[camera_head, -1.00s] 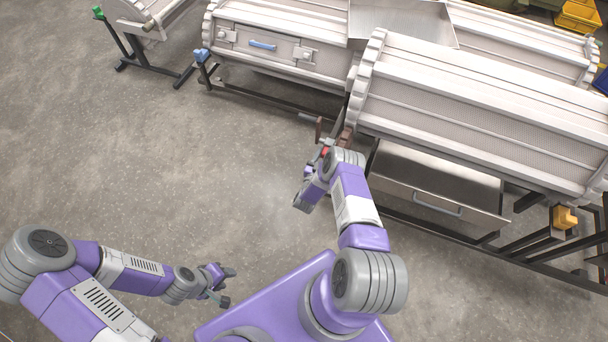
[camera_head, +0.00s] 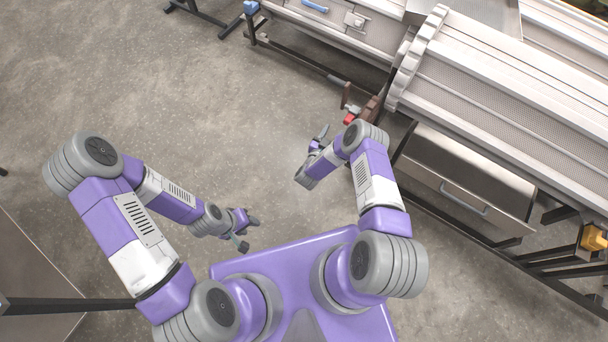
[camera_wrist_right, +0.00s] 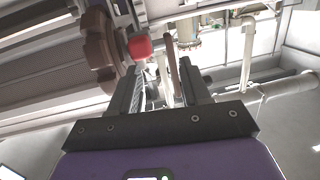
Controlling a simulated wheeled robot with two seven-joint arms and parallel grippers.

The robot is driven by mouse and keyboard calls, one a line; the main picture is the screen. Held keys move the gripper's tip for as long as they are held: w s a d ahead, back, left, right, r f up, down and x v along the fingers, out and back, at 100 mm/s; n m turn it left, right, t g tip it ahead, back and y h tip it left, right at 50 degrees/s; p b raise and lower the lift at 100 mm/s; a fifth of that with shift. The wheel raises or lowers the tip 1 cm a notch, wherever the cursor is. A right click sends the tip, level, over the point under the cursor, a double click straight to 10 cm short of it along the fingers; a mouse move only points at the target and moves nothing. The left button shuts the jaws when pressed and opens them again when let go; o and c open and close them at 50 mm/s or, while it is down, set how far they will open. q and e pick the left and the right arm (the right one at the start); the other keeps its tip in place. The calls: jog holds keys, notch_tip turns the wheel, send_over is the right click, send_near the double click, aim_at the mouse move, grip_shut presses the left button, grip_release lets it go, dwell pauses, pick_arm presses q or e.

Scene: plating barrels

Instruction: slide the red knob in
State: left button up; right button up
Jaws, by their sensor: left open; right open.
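The red knob (camera_head: 349,118) sits by the brown bracket at the near left end of the front barrel stand. It also shows in the right wrist view (camera_wrist_right: 140,47), beside a brown toothed wheel and just beyond the fingertips, left of their middle. My right gripper (camera_head: 321,138) is open and empty, apart from the knob, to its lower left in the head view. Both its fingers (camera_wrist_right: 163,82) show in the wrist view with nothing between them. My left gripper (camera_head: 249,233) is open and empty over bare floor, far from the knob.
The front barrel (camera_head: 500,90) lies on a dark frame at the right. A metal drawer box (camera_head: 465,180) is under it. A brown upright lever (camera_head: 345,95) stands close to the knob. A grey panel (camera_head: 30,270) is at lower left. Floor left of the stand is clear.

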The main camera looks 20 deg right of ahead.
jog(key=s+a+r+n+g+y+p, duration=0.2)
jog(key=s+a+y, duration=0.2)
jog(key=a+y, duration=0.2)
jog(key=s+a+r+n+g+y+p, duration=0.2)
jog(key=s+a+n+y+p, duration=0.15)
jog(key=a+y, duration=0.3)
jog(key=s+a+r+g+y, duration=0.2)
jog(key=s+a+r+g, duration=0.1)
jog(key=s, duration=0.7)
jog(key=shift+a+r+g+p, duration=0.2)
jog(key=shift+r+g+p, duration=0.15)
jog(key=shift+r+g, duration=0.3)
